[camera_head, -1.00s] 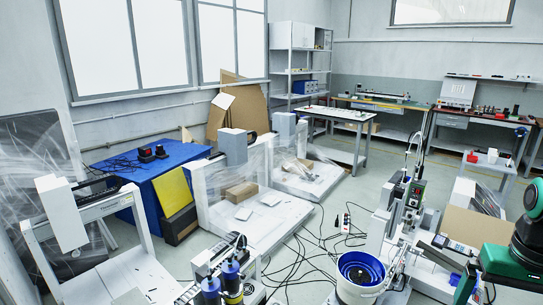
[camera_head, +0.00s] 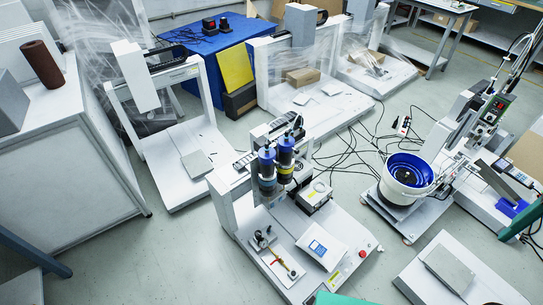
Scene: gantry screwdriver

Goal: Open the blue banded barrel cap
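Two dark upright barrels with blue upper parts stand side by side on a white gantry machine (camera_head: 228,205) in the middle of the view. The left barrel (camera_head: 267,160) has a blue cap at its top. The right barrel (camera_head: 285,150) also has a blue top and shows a yellowish band low down. Which one is the blue banded barrel, I cannot tell for sure. Both caps appear to be on. My gripper's fingers are not in view; only green parts, likely of my arm, show at the right and bottom edges, apart from the barrels.
A white bowl feeder with blue inside (camera_head: 408,174) stands to the right, with black cables on the floor behind it. A white cabinet (camera_head: 75,150) stands at the left, bearing a brown cylinder (camera_head: 41,64).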

